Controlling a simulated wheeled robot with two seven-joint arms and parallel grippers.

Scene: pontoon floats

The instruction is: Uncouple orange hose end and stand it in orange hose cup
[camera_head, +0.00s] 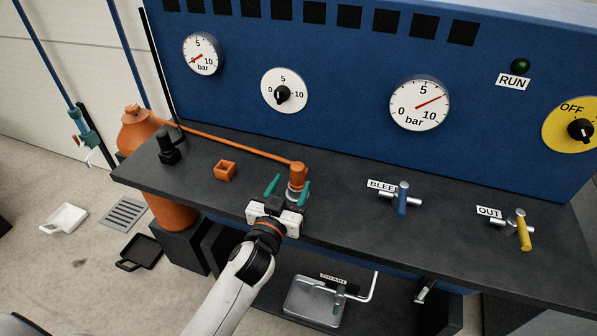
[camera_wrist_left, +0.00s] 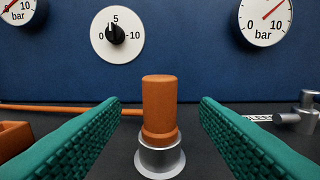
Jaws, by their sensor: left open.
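The orange hose end (camera_head: 298,174) stands upright on a silver coupling at the bench front. In the left wrist view the hose end (camera_wrist_left: 159,105) sits on the silver coupling (camera_wrist_left: 160,160), between the green fingers. My left gripper (camera_head: 288,190) is open, with one finger on each side and gaps between the fingers and the hose end. The orange hose (camera_head: 225,142) runs left from the hose end. A small square orange cup (camera_head: 225,170) stands empty on the bench to the left; part of it shows in the left wrist view (camera_wrist_left: 12,138). My right gripper is not in view.
A black fitting (camera_head: 168,150) stands left of the cup, near an orange cylinder (camera_head: 136,132). The blue-handled BLEED valve (camera_head: 402,200) and yellow-handled OUT valve (camera_head: 523,232) are to the right. The blue panel (camera_head: 335,75) with gauges rises behind. The bench between cup and coupling is clear.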

